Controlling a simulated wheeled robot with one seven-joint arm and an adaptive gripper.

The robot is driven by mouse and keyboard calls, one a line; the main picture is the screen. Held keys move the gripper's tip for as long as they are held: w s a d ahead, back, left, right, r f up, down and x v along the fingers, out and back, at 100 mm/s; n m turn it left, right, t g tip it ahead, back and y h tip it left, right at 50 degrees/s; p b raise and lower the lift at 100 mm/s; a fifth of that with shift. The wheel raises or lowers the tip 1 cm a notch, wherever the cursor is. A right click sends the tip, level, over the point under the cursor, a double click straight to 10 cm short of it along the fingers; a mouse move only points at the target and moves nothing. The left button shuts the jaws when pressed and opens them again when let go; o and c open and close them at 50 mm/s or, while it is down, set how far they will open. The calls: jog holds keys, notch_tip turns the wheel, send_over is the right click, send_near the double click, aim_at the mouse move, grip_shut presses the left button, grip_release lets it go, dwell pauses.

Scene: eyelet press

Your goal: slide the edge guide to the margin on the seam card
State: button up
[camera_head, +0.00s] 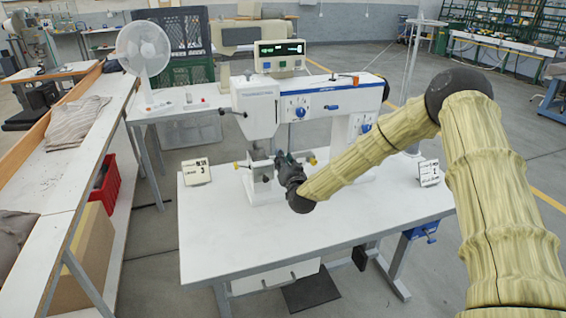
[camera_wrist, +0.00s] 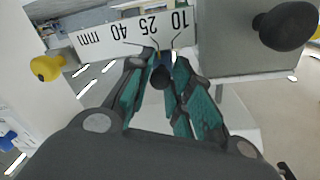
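My gripper (camera_head: 285,165) is low at the front of the white eyelet press (camera_head: 300,103). In the wrist view, its teal-padded fingers (camera_wrist: 161,72) close in around a small dark knob (camera_wrist: 160,78) and appear to touch it on both sides. The knob appears to belong to the edge guide, whose body is mostly hidden by the fingers. Behind it is a white scale (camera_wrist: 122,35), upside down, marked 10, 25 and 40 mm. The knob lies between the 10 and 25 figures. A card reading 3 (camera_head: 196,172) stands at left; another card (camera_head: 429,172) stands at right, its text unclear.
The white press table (camera_head: 300,232) is clear in front. Yellow (camera_wrist: 46,67) and black (camera_wrist: 287,25) knobs flank the scale. A fan (camera_head: 143,52) stands behind left; a bench with folded cloth (camera_head: 75,122) runs along the left.

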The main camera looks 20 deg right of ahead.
dwell(0.3)
jog(key=s, duration=0.8)
jog(key=shift+a, duration=0.15)
dwell(0.4)
